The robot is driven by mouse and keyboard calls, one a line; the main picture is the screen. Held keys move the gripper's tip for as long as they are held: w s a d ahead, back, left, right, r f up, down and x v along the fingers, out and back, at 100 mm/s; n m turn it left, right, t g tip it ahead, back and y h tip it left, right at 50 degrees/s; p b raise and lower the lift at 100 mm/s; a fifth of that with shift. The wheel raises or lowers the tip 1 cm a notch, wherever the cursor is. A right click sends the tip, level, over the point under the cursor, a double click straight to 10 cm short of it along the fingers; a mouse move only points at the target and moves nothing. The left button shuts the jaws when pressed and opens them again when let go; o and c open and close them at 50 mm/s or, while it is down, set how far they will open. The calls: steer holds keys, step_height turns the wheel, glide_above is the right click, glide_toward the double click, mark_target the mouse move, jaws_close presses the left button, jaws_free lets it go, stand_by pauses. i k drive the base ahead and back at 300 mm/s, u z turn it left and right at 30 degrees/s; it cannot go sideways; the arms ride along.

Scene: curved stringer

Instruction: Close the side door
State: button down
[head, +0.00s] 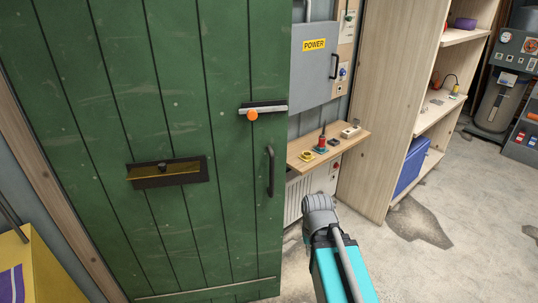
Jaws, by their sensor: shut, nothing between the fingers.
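The green plank door (100,95) fills the left half of the head view. Its right edge is free, and the room shows past it, so it appears to stand open. It carries a dark upright pull handle (270,171) near that edge. Above the handle is a latch bar (265,106) with an orange knob (252,116). A brass letter slot in a dark frame (167,173) is left of the handle. My teal and grey arm rises from the bottom, right of the door's edge. No gripper fingers show.
Right of the door are a grey POWER cabinet (314,66), a small wooden shelf with tools (350,139), and a wooden shelving unit (372,145). A yellow box (35,270) stands at lower left. The stained concrete floor (450,265) at right is clear.

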mark_target(108, 89)
steer(key=k, duration=0.95)
steer(key=u, duration=0.6)
steer(key=i, duration=1)
steer(key=z, duration=0.05)
